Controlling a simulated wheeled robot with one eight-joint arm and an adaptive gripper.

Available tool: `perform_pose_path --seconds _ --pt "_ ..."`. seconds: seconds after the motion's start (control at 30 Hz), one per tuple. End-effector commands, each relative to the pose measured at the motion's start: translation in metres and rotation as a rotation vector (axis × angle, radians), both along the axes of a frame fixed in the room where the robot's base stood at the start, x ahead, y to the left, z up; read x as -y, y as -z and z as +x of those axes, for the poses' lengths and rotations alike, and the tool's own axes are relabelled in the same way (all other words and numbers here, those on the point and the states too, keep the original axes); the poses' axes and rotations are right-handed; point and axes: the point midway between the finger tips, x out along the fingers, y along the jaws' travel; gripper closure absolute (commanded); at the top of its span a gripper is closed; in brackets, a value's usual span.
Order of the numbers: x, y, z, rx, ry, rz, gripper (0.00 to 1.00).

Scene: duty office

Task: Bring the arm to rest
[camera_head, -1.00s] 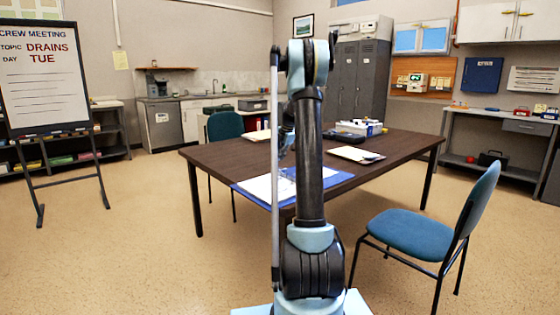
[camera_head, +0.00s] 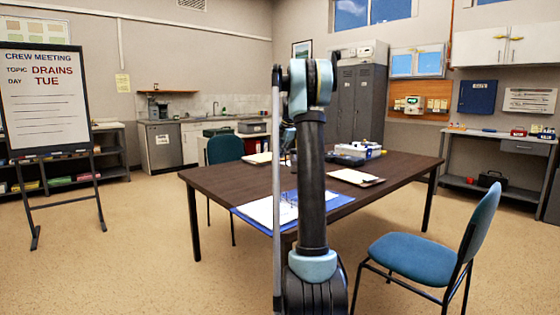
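My arm (camera_head: 312,180) stands upright in the middle of the picture, in front of the table. Its elbow joint (camera_head: 308,85) is at the top, level with the lockers behind. A small pale blue and dark part of my farther arm links shows just left of the upright link, above the table. The rest of that section is hidden behind the upright link. I cannot make out my gripper or its fingers, nor anything held.
A brown table (camera_head: 235,185) bears a blue folder with papers (camera_head: 262,211), a clipboard (camera_head: 356,177) and a box of supplies (camera_head: 360,150). A blue chair (camera_head: 410,258) stands near right, a whiteboard easel (camera_head: 45,105) at left. The floor at front left is clear.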

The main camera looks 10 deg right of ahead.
Motion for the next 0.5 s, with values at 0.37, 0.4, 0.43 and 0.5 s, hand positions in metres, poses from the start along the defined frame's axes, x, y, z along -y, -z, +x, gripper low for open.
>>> perform_pose_path --seconds 0.37,0.4,0.43,0.5 --pt "-0.004 -0.003 -0.013 -0.01 0.037 0.009 1.0" --pt "-0.007 -0.004 -0.021 -0.016 0.061 0.014 1.0" --pt "-0.009 -0.006 -0.028 -0.021 0.082 0.019 1.0" --pt "-0.015 -0.009 -0.048 -0.036 0.143 0.033 1.0"
